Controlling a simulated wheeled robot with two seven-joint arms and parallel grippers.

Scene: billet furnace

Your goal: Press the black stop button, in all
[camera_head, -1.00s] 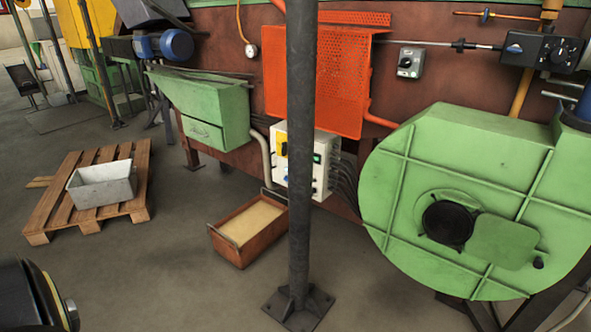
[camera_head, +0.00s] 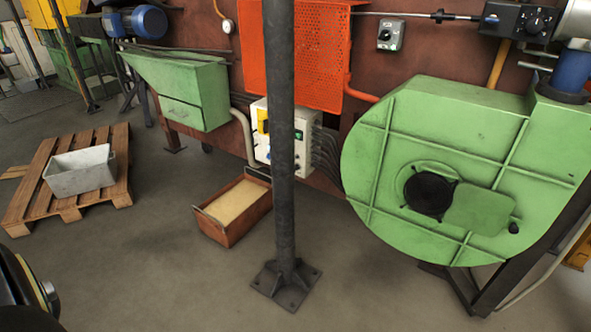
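A white control box (camera_head: 305,148) is mounted low on the red-brown furnace wall, partly hidden by a dark upright post in front of it. It has a yellow part (camera_head: 263,120) on its left and a small green light or display (camera_head: 298,134). Small dark controls show on it, but I cannot tell which is the black stop button. A grey switch box (camera_head: 391,34) with a black knob sits higher on the wall to the right. Neither of my grippers is in view; a dark rounded part with a yellow ring at the lower left may be mine.
The dark post (camera_head: 284,180) stands on a bolted foot before the control box. A rust-coloured bin (camera_head: 220,234) of sand-like material lies left of it. A large green blower (camera_head: 450,140) stands at right, a pallet (camera_head: 25,205) with a grey tub (camera_head: 78,180) at left. The front floor is clear.

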